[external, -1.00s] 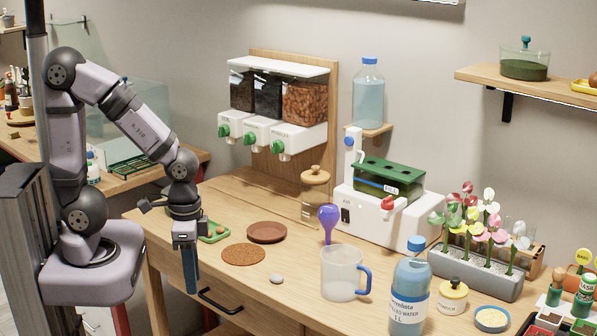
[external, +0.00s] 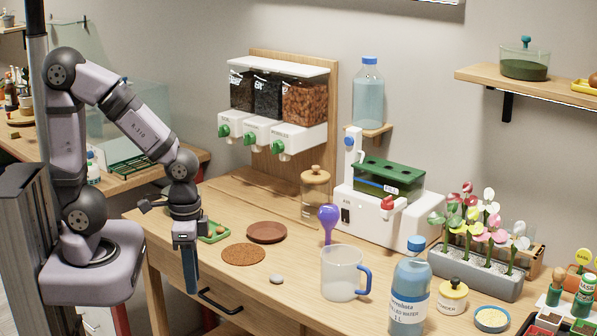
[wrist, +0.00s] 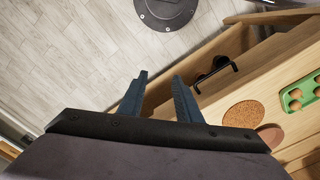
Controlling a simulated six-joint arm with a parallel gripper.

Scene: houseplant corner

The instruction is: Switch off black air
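A white machine (external: 372,224) stands at the back of the wooden table, with a clear, green-lidded tank on top. A small black switch (external: 345,215) sits on the left of its front face, with tiny print above it that I cannot read surely. Whether the switch is on or off is too small to tell. My gripper (external: 191,290) hangs fingers down beyond the table's front left, far left of the machine. In the wrist view my gripper (wrist: 160,76) has its two fingers apart with nothing between them. The machine and switch are not in the wrist view.
A purple bulb (external: 328,216), a clear jug (external: 341,275) and a lidded jar (external: 315,192) stand before or left of the machine. A blue-capped bottle (external: 409,292) stands front right. A drawer handle (wrist: 216,75) juts out near my gripper.

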